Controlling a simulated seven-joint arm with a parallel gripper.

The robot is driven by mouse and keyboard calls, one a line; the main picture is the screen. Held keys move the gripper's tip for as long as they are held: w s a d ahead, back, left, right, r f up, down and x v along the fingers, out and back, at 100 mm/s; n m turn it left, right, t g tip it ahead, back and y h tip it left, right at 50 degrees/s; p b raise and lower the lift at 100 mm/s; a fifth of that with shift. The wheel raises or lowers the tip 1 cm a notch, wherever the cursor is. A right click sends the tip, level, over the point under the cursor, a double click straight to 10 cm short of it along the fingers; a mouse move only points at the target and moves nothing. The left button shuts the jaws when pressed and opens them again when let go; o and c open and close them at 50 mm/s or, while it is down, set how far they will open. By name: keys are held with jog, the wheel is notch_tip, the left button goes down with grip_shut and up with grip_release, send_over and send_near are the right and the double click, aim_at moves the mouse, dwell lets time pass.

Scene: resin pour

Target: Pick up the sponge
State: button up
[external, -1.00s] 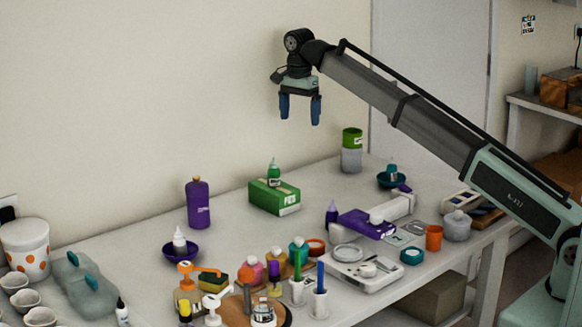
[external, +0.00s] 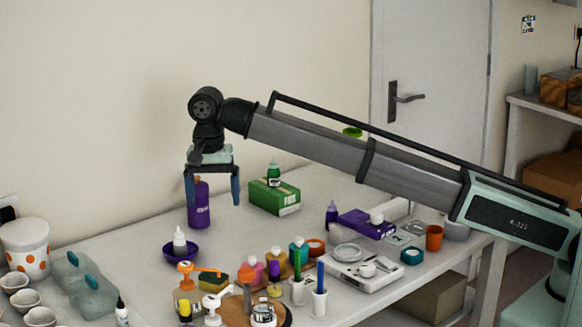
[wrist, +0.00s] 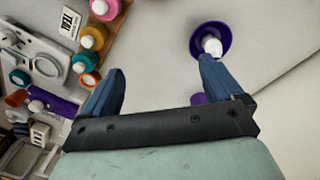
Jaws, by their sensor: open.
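The sponge (external: 213,281), yellow with a dark top, lies on the table among the bottles at the front in the external view. An orange pump nozzle stands close beside it. I cannot make the sponge out in the wrist view. My gripper (external: 214,200) hangs high above the table, fingers pointing down, open and empty. In the external picture it appears above the sponge and partly in front of the purple bottle (external: 200,210). In the wrist view my gripper (wrist: 160,66) shows two blue fingers spread apart with bare table between them.
Several pump and squeeze bottles (external: 186,290) crowd around the sponge. A purple bowl (external: 170,254) holding a white-tipped bottle (external: 179,240) stands behind it. A green box (external: 270,197) and a white scale (external: 350,275) are to the right. Clear table lies between bowl and box.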

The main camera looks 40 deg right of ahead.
send_over(213, 276)
jog(key=f, duration=0.2)
jog(key=f+m, duration=0.1)
jog(key=f, duration=0.1)
jog(key=f+m, duration=0.2)
jog(key=f, duration=0.1)
jog(key=f+m, duration=0.1)
jog(key=f, duration=0.2)
jog(key=shift+w+d+f, duration=0.15)
jog(key=shift+w+f, duration=0.05)
jog(key=shift+w, duration=0.15)
jog(key=shift+s+f, duration=0.15)
jog(key=shift+f, duration=1.2)
jog(key=shift+s+f, duration=0.15)
jog(key=shift+f, duration=1.2)
jog(key=c, duration=1)
